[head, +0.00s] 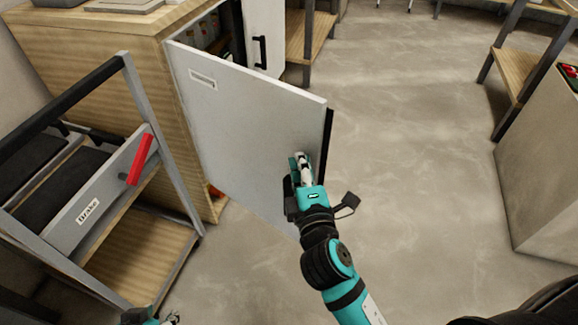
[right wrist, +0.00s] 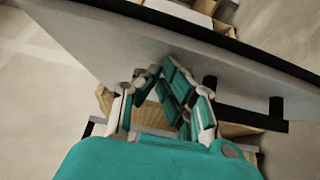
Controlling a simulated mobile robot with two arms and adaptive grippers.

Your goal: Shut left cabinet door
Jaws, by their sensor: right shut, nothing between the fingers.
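The left cabinet door (head: 240,115) is a white panel with a small label. It stands wide open, swung out from the wooden cabinet (head: 110,50), with a black handle (head: 327,140) showing past its free edge. My right gripper (head: 302,165) is shut and empty, in front of the panel near its free edge; contact is unclear. In the right wrist view, its fingertips (right wrist: 165,72) are close to the white door (right wrist: 95,35), and the handle (right wrist: 277,105) shows to the right. My left gripper (head: 168,319) shows only partly at the bottom edge; its jaws are unclear.
A second white door (head: 262,35) with a black handle is beside the cabinet opening, where items (head: 208,30) show inside. A cart (head: 133,105) with a red-handled drawer (head: 140,158) stands at the left.

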